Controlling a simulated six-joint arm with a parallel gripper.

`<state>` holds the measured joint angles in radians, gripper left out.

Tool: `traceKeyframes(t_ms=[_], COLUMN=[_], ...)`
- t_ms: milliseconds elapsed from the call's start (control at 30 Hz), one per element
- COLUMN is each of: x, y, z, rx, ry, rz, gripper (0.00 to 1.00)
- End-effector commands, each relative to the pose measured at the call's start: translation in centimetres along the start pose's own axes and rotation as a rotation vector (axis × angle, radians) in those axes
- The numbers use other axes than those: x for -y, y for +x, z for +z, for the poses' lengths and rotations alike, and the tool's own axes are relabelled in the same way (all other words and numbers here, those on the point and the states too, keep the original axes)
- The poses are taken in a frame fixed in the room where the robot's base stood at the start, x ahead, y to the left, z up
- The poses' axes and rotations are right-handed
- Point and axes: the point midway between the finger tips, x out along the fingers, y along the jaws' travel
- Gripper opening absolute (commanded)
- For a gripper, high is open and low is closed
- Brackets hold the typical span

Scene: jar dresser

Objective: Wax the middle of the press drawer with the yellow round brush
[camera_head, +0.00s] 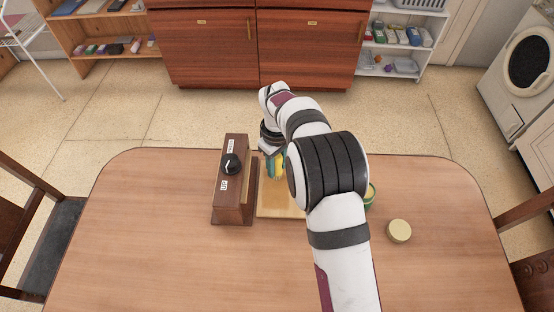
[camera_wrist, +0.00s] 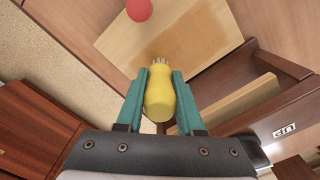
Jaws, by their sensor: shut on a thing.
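My gripper (camera_wrist: 160,76) is shut on the yellow round brush (camera_wrist: 159,98), with a teal finger on each side of its handle. The pale bristles (camera_wrist: 160,63) point away from my wrist, over a light wooden panel (camera_wrist: 125,45). I cannot tell whether they touch it. The panel, which looks like the press drawer, has a darker tan patch near the bristles. In the head view, my gripper (camera_head: 275,170) is over this panel (camera_head: 275,209), just right of the brown press (camera_head: 232,200) with its black knob (camera_head: 231,164). My arm hides the panel's right part.
A red round thing (camera_wrist: 138,9) shows at the wrist view's top edge. A green container (camera_head: 371,195) is partly hidden behind my arm. A pale round lid (camera_head: 399,230) lies right of it. The table (camera_head: 150,235) is clear at left and front.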

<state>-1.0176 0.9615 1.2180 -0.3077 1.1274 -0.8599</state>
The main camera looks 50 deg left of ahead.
Motion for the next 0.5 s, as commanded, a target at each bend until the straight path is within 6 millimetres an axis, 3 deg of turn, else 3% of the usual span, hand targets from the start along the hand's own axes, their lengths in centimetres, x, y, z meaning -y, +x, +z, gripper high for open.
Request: traceKeyframes(t_ms=[500], x=[3.4], y=[0.0], z=[3.4], rx=[0.002], ry=[0.001], rz=[-0.002], gripper=[0.0])
